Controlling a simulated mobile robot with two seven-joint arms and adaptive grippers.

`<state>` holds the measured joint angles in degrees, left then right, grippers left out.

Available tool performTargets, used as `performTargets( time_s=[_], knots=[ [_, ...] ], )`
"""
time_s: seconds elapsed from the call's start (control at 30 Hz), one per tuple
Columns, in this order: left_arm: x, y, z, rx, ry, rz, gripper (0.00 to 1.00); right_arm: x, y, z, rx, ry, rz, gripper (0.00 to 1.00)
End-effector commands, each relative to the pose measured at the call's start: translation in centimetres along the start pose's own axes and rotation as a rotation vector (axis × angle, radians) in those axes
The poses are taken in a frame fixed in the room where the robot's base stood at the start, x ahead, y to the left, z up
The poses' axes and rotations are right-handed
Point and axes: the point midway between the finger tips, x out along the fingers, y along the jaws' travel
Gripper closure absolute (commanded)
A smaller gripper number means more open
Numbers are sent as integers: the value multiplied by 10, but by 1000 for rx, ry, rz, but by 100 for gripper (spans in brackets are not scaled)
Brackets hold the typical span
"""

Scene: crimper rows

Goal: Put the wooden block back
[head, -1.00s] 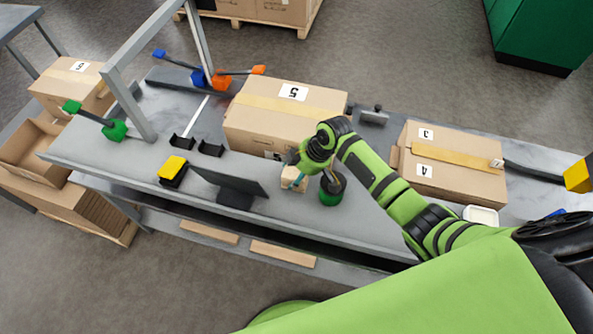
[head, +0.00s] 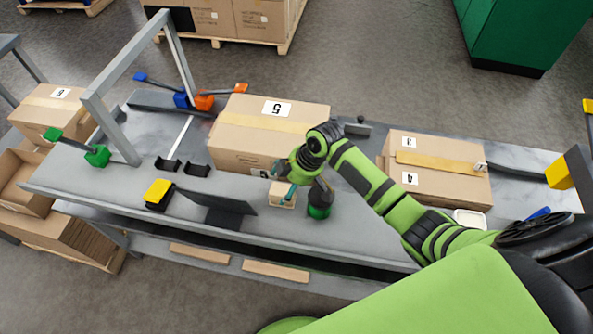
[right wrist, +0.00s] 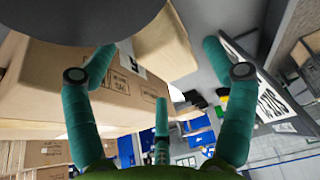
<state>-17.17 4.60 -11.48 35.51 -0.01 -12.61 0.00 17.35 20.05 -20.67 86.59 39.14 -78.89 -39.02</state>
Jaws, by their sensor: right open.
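The wooden block (head: 283,203) is a small pale block on the grey bench, just in front of carton 5. In the head view my right gripper (head: 284,184) is over it, with teal fingers that partly cover it. In the right wrist view the gripper (right wrist: 160,85) has its fingers spread wide. A tan surface (right wrist: 166,40) shows between and beyond them; it looks like the block, but I cannot tell for sure. Whether the fingers touch the block cannot be told. My left gripper is not in view.
Carton 5 (head: 270,140) stands close behind the block. A green and black item (head: 318,203) stands right beside it. A dark tilted panel (head: 215,200) is to the left. Cartons 3 and 4 (head: 440,172) lie to the right. Bare bench shows at the front.

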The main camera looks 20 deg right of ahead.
Motion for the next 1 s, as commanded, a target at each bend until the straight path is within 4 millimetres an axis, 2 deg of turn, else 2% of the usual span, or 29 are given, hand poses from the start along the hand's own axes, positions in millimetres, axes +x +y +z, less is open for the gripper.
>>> performTargets(
  time_s=[0.03, 0.2, 0.4, 0.6, 1.0],
  knots=[
    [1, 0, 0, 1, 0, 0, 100, -13, 2, 0, -3, 1, 6, 16],
    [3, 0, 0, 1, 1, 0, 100, -50, 2, 0, -2, 1, 4, 16],
    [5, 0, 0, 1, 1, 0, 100, -80, 1, 0, -1, 0, 2, 16],
    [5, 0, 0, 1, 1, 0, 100, -90, 0, 0, 0, 0, 0, 16],
    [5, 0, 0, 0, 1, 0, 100, -90, 0, 0, 0, 0, 0, 16]
  ],
)
